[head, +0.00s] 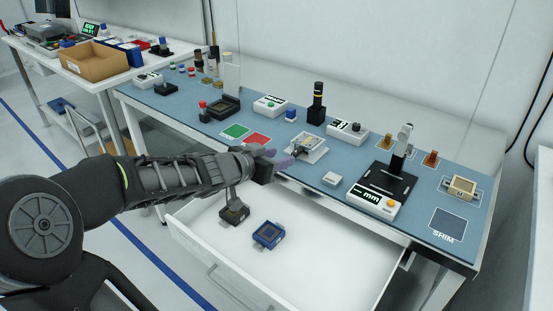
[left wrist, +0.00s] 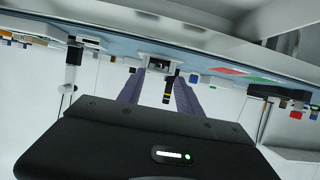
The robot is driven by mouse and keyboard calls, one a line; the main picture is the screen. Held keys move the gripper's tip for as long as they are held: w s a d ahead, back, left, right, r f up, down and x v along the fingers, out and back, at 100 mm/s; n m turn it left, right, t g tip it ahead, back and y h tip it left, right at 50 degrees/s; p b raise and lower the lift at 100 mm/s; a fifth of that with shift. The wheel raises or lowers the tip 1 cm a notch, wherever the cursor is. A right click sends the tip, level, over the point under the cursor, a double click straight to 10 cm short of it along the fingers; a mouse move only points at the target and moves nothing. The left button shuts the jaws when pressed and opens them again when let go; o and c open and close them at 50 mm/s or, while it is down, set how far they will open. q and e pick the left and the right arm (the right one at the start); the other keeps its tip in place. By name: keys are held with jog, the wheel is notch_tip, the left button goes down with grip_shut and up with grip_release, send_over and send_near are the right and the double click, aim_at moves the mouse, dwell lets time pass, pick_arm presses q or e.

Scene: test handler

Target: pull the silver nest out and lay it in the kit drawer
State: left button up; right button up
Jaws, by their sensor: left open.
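A silver-white fixture (head: 308,149) stands on the blue mat near the bench's front edge; it looks like the silver nest in its holder, but I cannot tell the two apart. My left gripper (head: 281,158) is open and empty, its purple fingers just left of and in front of the fixture, not visibly touching it. In the left wrist view, the fixture (left wrist: 158,62) shows beyond and between the spread fingers (left wrist: 161,80). The kit drawer (head: 315,258) is pulled open below the bench. A dark nest (head: 235,213) and a blue nest (head: 268,235) lie in it. My right gripper is out of view.
A green square (head: 236,131) and a red square (head: 257,139) lie left of the fixture. A small white block (head: 332,179) and a black gauge stand (head: 386,184) are to its right. The drawer's right part is clear. A cardboard box (head: 92,61) stands on the far table.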

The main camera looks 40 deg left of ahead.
aim_at(293, 154)
pick_arm(q)
jog(key=b+x, duration=0.2)
jog(key=x, duration=0.4)
jog(key=shift+s+f+b, duration=0.1)
jog(key=shift+f+b, duration=0.1)
jog(key=shift+b, duration=0.1)
jog(key=shift+w+f, duration=0.1)
jog(key=shift+w, duration=0.5)
jog(key=shift+c, duration=0.4)
grip_shut()
